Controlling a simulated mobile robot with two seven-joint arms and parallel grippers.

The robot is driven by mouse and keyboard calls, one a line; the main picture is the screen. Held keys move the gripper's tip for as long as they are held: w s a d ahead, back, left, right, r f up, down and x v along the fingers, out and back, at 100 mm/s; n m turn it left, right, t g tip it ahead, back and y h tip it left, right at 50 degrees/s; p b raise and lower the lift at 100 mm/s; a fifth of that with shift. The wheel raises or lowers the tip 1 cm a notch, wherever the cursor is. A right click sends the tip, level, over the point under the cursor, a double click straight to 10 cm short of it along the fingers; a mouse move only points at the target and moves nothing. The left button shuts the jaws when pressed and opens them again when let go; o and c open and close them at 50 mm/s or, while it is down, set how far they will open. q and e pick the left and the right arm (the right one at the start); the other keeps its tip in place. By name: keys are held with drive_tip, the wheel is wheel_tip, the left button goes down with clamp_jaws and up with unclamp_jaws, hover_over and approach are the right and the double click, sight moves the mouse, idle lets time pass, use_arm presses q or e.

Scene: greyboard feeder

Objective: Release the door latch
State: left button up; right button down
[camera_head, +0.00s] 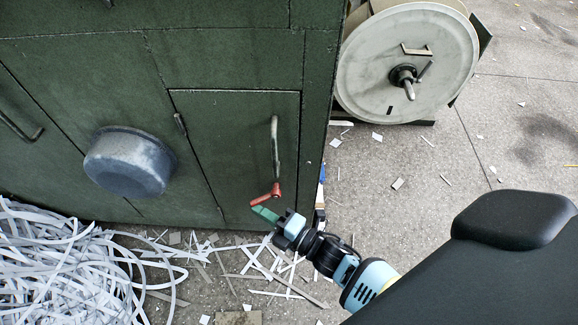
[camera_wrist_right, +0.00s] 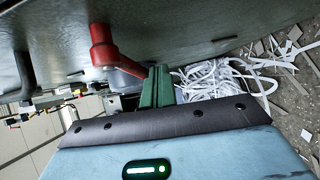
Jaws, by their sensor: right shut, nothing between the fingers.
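The door latch is a small red lever (camera_head: 267,195) low on the right side of a green cabinet door (camera_head: 230,145). It also shows in the right wrist view as a red knob with an arm (camera_wrist_right: 106,52) sloping down toward my fingers. My right gripper (camera_head: 264,214) is just below the lever, its green fingers shut and empty. In the wrist view the fingers (camera_wrist_right: 158,86) meet or overlap the lever's free end; I cannot tell whether they touch. My left gripper is not in view.
A grey bar handle (camera_head: 275,145) stands above the latch. A round blue-grey housing (camera_head: 130,162) sticks out of the cabinet at left. A large reel (camera_head: 408,60) stands at upper right. Paper strips (camera_head: 70,265) heap at lower left; scraps litter the floor.

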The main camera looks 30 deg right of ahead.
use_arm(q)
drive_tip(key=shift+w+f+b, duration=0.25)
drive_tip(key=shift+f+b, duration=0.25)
use_arm(e)
drive_tip(key=shift+w+a+r+m+t, duration=0.2)
drive_tip(key=shift+m+t, duration=0.2)
drive_tip(key=shift+t, duration=0.2)
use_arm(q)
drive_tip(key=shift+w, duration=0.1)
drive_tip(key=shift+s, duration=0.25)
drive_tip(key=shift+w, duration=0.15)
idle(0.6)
